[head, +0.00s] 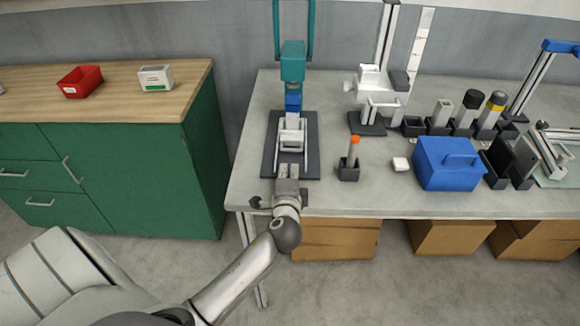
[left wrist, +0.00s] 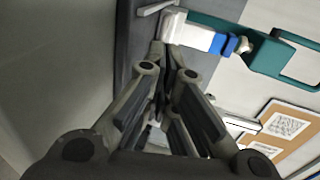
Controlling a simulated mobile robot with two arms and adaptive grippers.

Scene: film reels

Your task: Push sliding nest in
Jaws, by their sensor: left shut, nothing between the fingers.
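The sliding nest (head: 291,135) is a white block on light rails over a dark base plate (head: 270,160), at the front of a teal press (head: 292,62) with a blue ram (head: 293,101). My left gripper (head: 288,169) is shut and empty at the near end of the rails, in front of the nest. In the left wrist view the closed fingertips (left wrist: 175,47) point at a white part (left wrist: 192,33) of the nest, with the blue and teal press parts beyond. I cannot tell whether the fingertips touch the nest. My right gripper is out of view.
A green cabinet (head: 200,175) stands left. The bench's front edge lies under my left wrist.

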